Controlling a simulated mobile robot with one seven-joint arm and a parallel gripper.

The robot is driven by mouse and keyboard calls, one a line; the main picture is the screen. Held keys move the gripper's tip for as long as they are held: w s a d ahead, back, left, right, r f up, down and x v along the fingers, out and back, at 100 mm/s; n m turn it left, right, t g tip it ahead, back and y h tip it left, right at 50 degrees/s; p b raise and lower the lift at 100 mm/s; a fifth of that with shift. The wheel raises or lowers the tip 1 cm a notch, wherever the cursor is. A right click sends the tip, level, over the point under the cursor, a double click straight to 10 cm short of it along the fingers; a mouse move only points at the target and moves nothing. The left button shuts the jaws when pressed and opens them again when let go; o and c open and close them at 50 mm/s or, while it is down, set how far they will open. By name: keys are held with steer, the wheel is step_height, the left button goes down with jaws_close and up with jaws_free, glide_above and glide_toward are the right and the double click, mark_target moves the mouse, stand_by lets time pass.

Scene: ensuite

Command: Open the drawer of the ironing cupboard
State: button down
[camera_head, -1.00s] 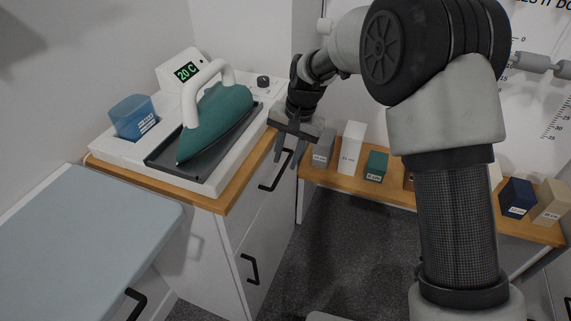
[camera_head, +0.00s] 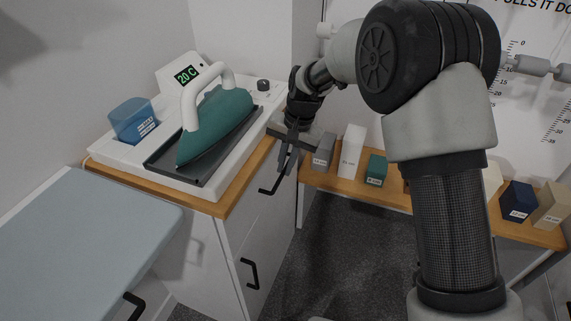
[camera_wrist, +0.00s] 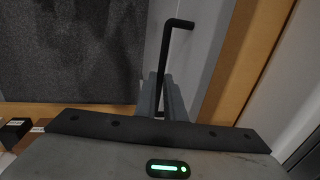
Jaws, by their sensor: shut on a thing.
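The ironing cupboard is white with a wooden top (camera_head: 222,205). Its upper drawer front (camera_head: 256,197) has a black bar handle (camera_head: 269,190) and looks flush with the cupboard. My gripper (camera_head: 284,160) is at the far end of this handle. In the wrist view the handle (camera_wrist: 165,55) runs between the two grey fingers of my gripper (camera_wrist: 163,92), which are shut on it. The part of the handle within the fingers is partly hidden.
A lower handle (camera_head: 250,270) is below. A padded board (camera_head: 80,245) is at left. A low shelf (camera_head: 335,182) with several boxes lies behind; the dark floor (camera_head: 350,250) is clear.

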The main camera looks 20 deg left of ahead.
steer(key=s+d+p, duration=0.1)
steer(key=d, duration=2.1)
steer(key=shift+s+p, duration=0.3)
steer(key=shift+s, duration=0.1)
steer(key=c, duration=1.8)
jaws_free()
steer(key=shift+c, duration=0.2)
steer(key=d+r+p, duration=0.1)
steer(key=r+p, duration=0.1)
steer(key=r, duration=0.6)
steer(key=d+r+p, duration=0.2)
steer(key=r, duration=0.7)
steer(key=shift+s+d, duration=0.15)
steer(key=shift+d, duration=0.1)
